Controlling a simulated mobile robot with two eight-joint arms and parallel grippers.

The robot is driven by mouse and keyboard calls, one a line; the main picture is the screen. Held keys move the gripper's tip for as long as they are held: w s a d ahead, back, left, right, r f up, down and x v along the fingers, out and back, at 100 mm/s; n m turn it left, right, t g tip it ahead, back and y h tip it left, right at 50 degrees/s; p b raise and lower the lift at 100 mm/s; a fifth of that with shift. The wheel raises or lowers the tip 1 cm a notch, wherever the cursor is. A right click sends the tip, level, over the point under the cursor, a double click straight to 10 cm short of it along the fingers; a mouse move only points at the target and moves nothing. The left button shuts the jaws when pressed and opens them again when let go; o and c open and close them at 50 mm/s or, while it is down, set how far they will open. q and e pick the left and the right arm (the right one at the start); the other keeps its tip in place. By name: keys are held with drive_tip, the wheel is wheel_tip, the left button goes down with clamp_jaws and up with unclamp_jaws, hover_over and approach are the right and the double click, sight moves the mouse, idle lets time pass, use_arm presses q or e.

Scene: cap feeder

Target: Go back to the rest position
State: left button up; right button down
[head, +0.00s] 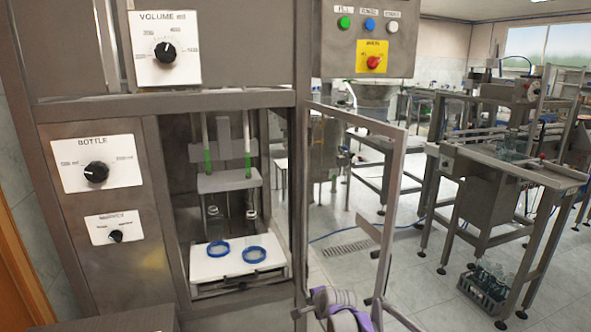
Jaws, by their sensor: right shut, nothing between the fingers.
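My right gripper (335,309) is at the bottom edge of the head view, shown by its purple and grey parts. It is shut and empty, low in front of the open door frame (392,190) of the filling machine. The lower part of it is cut off by the picture edge. My left gripper is not in view.
The machine's open bay holds a white platform (205,268) with two blue rings and two clear bottles (215,222) under green-tipped nozzles. Knob panels (97,174) are at left, a button box (372,38) above. Tiled floor (330,275) is clear behind the door; a steel machine (500,190) stands right.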

drive_tip(key=s+d+r+n+g+h+p, duration=0.15)
drive_tip(key=s+d+r+n, duration=0.35)
drive_tip(key=s, duration=0.5)
drive_tip(key=s+d+r+n+p, duration=0.25)
drive_tip(key=s+r, duration=0.35)
drive_tip(key=s, duration=0.5)
drive_tip(key=s+d+f+n+g+p, duration=0.1)
drive_tip(key=s+d+n+p, duration=0.1)
drive_tip(key=s, duration=0.9)
drive_tip(key=s+d+f+n+g+h+p, duration=0.1)
drive_tip(key=s+d+n+p, duration=0.1)
drive_tip(key=s, duration=0.9)
drive_tip(key=d+n, duration=0.1)
drive_tip(key=n, duration=0.1)
drive_tip(key=shift+s+d+n+p, duration=0.3)
drive_tip(key=shift+s+d+n, duration=0.05)
drive_tip(key=shift+s, duration=0.05)
